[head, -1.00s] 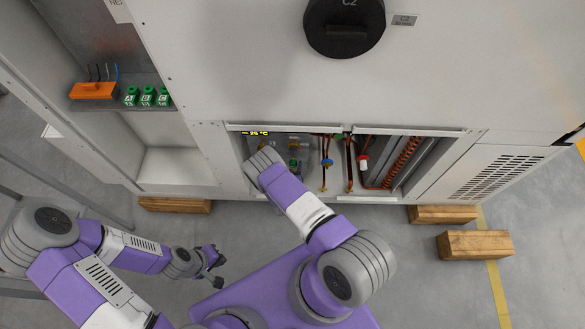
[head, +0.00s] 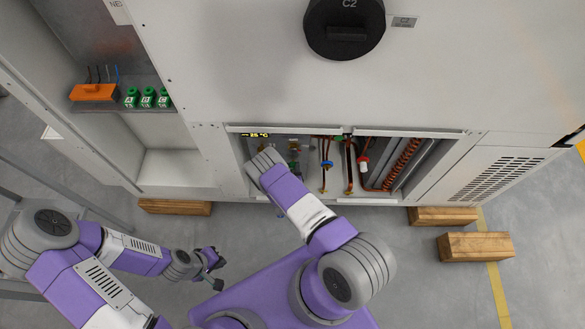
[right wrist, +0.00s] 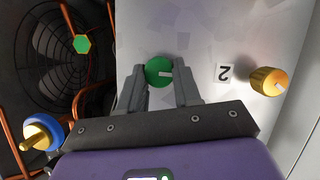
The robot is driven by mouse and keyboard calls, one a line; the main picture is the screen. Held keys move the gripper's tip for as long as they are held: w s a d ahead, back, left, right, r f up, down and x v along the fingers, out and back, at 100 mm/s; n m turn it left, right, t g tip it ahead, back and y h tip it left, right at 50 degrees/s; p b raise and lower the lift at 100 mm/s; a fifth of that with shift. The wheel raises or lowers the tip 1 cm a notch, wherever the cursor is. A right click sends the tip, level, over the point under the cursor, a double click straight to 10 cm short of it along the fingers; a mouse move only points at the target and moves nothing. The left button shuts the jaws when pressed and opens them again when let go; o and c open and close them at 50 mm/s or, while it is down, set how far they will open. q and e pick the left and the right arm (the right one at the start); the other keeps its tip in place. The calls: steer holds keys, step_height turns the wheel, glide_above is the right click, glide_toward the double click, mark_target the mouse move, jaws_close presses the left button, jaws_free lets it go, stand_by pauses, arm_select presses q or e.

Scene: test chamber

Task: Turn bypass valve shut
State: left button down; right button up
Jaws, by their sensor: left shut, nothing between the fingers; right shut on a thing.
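In the right wrist view my right gripper (right wrist: 160,82) is shut on a round green knob (right wrist: 157,69) with a pale pointer mark, on a light panel. I see no label naming the bypass valve. In the head view my right wrist (head: 265,164) reaches into the open bay (head: 281,194), and its fingers are hidden. My left gripper (head: 217,285) is shut and empty, low in front of the cabinet.
A blue-and-brass valve (right wrist: 42,134), a green hexagonal part (right wrist: 82,44) and a fan grille show in the right wrist view. Wooden blocks (head: 475,246) lie on the floor.

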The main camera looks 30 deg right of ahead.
steer(key=shift+s+d, duration=0.1)
steer(key=m+t+y, duration=0.1)
steer(key=m+t, duration=0.1)
steer(key=m, duration=0.2)
steer(key=m+t+y, duration=0.2)
steer(key=m, duration=0.2)
steer(key=m+t+y, duration=0.1)
steer(key=m+y, duration=0.1)
steer(key=m, duration=0.2)
steer(key=shift+s+d+f+m+t, duration=0.25)
steer(key=shift+d+f+m+t, duration=0.05)
steer(key=shift+d+f+t, duration=0.1)
steer(key=shift+a, duration=0.1)
stand_by(0.6)
steer(key=o, duration=1.1)
steer(key=shift+c, duration=0.2)
